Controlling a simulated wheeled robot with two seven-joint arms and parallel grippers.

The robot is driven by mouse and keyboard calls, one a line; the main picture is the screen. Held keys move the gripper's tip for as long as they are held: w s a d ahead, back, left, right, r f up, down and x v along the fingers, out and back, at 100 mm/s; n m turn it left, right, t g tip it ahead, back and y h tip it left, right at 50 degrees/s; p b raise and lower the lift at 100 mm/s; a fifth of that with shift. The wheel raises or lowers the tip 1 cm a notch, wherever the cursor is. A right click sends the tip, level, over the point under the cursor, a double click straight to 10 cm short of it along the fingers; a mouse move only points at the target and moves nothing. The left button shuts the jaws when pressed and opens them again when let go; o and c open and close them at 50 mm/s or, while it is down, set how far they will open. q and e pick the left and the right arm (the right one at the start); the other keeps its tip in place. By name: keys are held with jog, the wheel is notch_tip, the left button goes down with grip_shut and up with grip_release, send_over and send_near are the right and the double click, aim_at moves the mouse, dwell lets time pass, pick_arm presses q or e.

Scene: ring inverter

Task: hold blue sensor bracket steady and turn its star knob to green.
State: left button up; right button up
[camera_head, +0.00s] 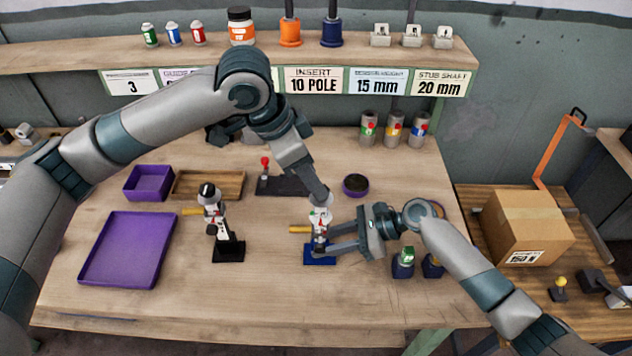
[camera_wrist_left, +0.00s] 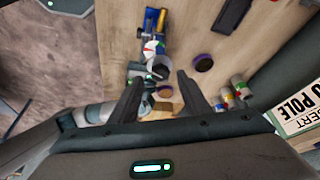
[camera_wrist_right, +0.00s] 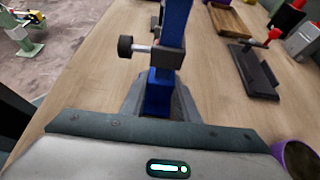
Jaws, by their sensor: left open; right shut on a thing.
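The blue sensor bracket stands upright on its blue base (camera_head: 320,259) near the middle of the bench. My right gripper (camera_head: 333,245) comes from the right and is shut on its blue post (camera_wrist_right: 167,65), low down. A dial with red, white and green (camera_head: 319,218) sits on the upper part; it also shows in the left wrist view (camera_wrist_left: 151,47). My left gripper (camera_wrist_left: 158,88) is open just above the bracket's top, a pale cylinder with a dark centre lying ahead of its fingers. I cannot clearly make out the star knob or its setting.
A similar bracket on a black base (camera_head: 229,252) stands to the left. Purple trays (camera_head: 128,272) lie farther left. A round purple dish (camera_head: 355,185) is behind, and blue-based cans (camera_head: 403,268) are close to my right arm. The front of the bench is clear.

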pick_arm(q)
jog(key=shift+x, duration=1.45)
jog(key=c, duration=1)
jog(key=shift+c, duration=0.4)
